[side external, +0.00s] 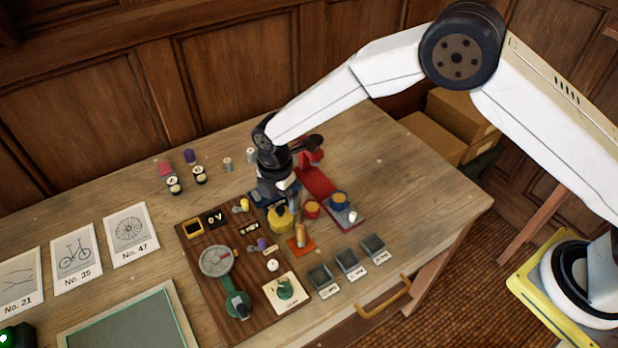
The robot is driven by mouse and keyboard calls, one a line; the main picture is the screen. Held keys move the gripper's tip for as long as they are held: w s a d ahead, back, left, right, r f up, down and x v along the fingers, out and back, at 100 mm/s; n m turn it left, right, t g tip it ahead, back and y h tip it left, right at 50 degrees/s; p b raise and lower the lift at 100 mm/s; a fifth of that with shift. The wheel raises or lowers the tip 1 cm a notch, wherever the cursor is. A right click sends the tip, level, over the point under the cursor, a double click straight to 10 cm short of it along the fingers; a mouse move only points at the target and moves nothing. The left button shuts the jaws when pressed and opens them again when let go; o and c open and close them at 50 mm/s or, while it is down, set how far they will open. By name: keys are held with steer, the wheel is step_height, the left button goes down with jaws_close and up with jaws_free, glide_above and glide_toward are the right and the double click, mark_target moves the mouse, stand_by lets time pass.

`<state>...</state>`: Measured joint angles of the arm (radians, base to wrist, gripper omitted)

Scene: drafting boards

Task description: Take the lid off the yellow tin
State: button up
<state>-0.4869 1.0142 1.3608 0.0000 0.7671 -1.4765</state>
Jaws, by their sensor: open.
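The yellow tin (279,219) stands at the upper right edge of a dark wooden board, near the middle of the table. A dark part shows at its top; I cannot tell whether it is the lid's knob or a fingertip. My gripper (277,201) points down directly over the tin, with its jaws open. The gripper hides part of the tin's top and what lies behind it. I cannot tell whether the fingers touch the lid.
The wooden board (250,318) carries a gauge (215,260), a green lever device (236,298) and small parts. Small grey bins (347,262) line the front. The table's right side (420,190) is clear.

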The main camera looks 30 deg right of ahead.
mark_target(280, 208)
steer(key=shift+s+f, duration=0.1)
steer(key=shift+f, duration=2)
jaws_close()
